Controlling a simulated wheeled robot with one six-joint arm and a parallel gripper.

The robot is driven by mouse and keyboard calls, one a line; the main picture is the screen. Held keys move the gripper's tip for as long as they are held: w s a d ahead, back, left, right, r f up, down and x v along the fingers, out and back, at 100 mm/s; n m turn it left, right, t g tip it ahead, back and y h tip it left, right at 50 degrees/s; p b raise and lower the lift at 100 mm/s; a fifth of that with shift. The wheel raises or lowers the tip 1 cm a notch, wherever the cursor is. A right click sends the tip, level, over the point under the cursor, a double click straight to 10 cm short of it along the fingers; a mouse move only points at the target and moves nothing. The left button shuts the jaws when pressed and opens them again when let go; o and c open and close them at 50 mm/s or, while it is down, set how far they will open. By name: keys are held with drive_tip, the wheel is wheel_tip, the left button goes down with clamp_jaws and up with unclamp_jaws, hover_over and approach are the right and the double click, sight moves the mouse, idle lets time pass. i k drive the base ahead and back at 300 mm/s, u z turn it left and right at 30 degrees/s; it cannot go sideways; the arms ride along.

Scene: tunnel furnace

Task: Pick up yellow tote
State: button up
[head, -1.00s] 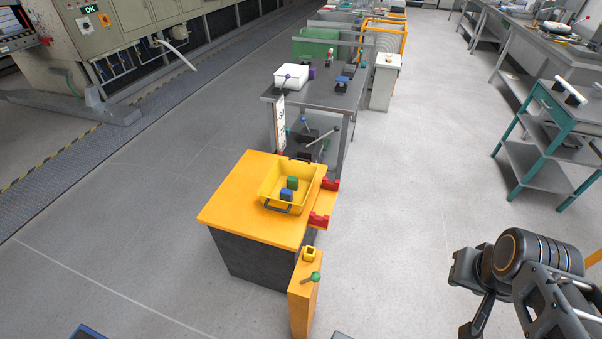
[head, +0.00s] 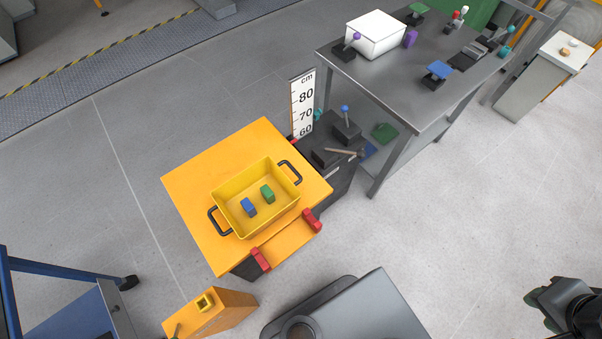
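The yellow tote (head: 228,188) sits upright on the orange tabletop (head: 190,183). It has two dark handles, the left one (head: 219,220) near the front left and the right one (head: 290,172) near the back right. A blue block (head: 249,207) and a green block (head: 268,193) lie inside it. My gripper (head: 540,300) shows only in part at the lower right edge, well away from the tote and holding nothing that I can see. Whether its fingers are open or shut is not clear.
Red brackets (head: 312,219) stand on the table's front ledge. A low orange post (head: 212,313) stands in front. A grey metal table (head: 420,75) with a white box (head: 376,35) is behind right. A blue cart (head: 65,300) is at lower left.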

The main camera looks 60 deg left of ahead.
sight(227, 197)
drive_tip(key=i, duration=0.4)
drive_tip(key=u, duration=3.65)
drive_tip(key=i, duration=0.5)
